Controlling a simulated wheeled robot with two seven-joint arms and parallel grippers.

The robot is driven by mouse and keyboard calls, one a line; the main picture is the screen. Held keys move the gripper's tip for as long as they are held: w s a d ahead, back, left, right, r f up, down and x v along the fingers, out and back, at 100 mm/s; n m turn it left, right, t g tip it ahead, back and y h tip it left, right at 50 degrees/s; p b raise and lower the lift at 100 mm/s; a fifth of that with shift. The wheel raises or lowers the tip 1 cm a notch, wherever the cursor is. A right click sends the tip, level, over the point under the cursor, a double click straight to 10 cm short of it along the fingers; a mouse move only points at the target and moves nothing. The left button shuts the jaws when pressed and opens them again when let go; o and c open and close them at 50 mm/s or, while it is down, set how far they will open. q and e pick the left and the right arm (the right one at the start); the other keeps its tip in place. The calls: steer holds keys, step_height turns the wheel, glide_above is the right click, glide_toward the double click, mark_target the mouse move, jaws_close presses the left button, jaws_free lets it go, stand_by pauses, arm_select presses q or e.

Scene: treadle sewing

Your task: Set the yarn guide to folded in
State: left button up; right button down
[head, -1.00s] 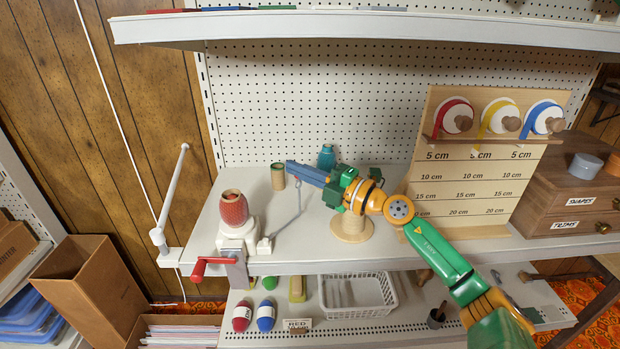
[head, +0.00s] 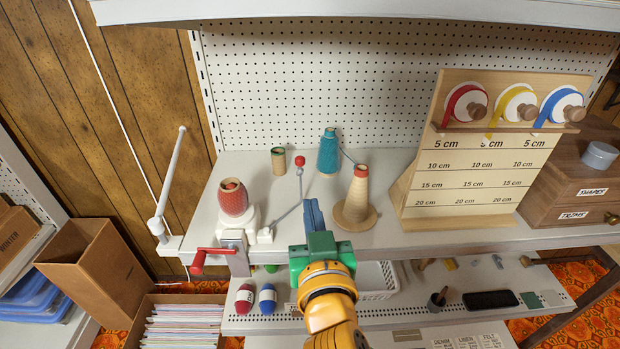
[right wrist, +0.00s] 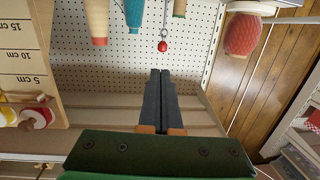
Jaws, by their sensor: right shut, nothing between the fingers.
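The yarn guide, a thin grey rod with a red ball tip (head: 299,161), runs from the white yarn winder (head: 238,222) out to the right and then bends upward. The red ball also shows in the right wrist view (right wrist: 163,46), beyond my fingertips. The winder carries a red patterned yarn ball (head: 233,200) and a red crank (head: 198,262). My right gripper (head: 313,203) is shut and empty, just right of the rod's bend and below the red ball; the fingers appear apart from the ball. My left gripper is not in view.
A cone with a red top (head: 354,205) stands right of my fingers. A teal spool (head: 328,152) and a green-rimmed tube (head: 279,160) stand behind. A wooden ribbon board (head: 478,165) is at the right. The upper shelf (head: 350,14) overhangs the back. A white pivoting arm (head: 170,180) stands left.

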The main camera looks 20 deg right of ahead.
mark_target(299, 163)
steer(key=p+x, duration=0.1)
steer(key=x, duration=1)
steer(key=shift+w+a+r, duration=0.1)
steer(key=shift+w, duration=0.15)
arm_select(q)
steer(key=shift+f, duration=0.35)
arm_select(e)
steer(key=shift+w, duration=0.55)
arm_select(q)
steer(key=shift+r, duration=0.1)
arm_select(e)
steer(key=shift+w+n+y, duration=0.1)
steer(key=shift+n+y, duration=0.2)
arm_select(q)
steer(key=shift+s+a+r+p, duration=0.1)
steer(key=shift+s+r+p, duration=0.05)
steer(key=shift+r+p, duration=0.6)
arm_select(e)
steer(key=w+a+n+y, duration=0.1)
steer(key=w, duration=0.1)
steer(key=w+a+n+y, duration=0.1)
steer(key=w+a+y, duration=0.1)
steer(key=shift+w+a+t+y, duration=0.2)
steer(key=shift+a+t+y, duration=0.1)
steer(key=shift+w+a+r, duration=0.1)
steer(key=shift+r, duration=0.05)
